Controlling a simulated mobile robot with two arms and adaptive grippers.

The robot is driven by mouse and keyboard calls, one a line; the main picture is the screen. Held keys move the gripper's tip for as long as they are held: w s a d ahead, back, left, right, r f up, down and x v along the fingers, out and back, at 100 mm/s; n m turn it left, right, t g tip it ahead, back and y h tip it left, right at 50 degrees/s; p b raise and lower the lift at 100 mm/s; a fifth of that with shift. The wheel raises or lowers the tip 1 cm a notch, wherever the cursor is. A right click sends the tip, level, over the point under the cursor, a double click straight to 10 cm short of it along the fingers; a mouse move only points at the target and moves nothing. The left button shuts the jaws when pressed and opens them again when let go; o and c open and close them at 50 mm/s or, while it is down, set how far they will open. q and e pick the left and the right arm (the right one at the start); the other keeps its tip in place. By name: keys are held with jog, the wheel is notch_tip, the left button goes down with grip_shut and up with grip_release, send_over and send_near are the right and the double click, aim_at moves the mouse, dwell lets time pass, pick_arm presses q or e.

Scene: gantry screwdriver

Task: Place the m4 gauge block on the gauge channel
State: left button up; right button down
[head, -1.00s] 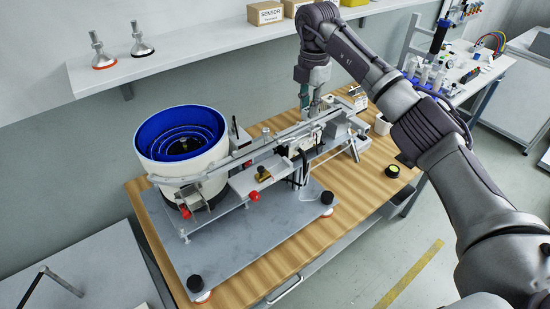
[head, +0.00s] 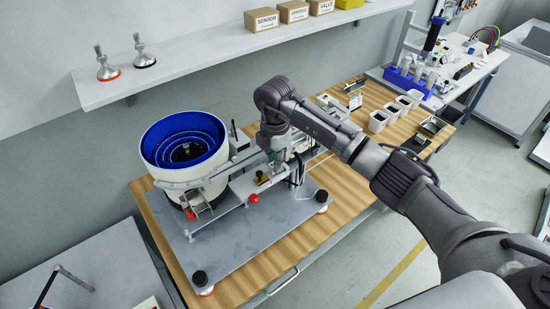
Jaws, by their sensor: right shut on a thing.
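My right gripper (head: 277,168) points down over the feeder's rail, just right of a small grey shelf (head: 243,187) with a brass-coloured piece on it. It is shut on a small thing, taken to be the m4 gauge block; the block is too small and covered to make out. The gauge channel cannot be told apart surely from the rail and fixtures under my wrist, which partly hides them. Whether the held piece touches anything below cannot be told. My left gripper is not in view.
A white bowl feeder with a blue inside (head: 186,147) stands left of my gripper on a grey baseplate (head: 250,238). Several dark-topped cups (head: 378,121) stand on the wooden table to the right. The table's front strip (head: 250,283) is clear. A wall shelf (head: 215,68) runs behind.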

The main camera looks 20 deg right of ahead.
jog(key=shift+f, duration=0.45)
jog(key=shift+f, duration=0.1)
jog(key=c, duration=1.1)
grip_release()
jog(key=shift+o, duration=0.2)
jog(key=shift+r, duration=0.35)
notch_tip(320, 180, up, 12)
jog(key=b, duration=0.4)
jog(key=shift+f, duration=0.2)
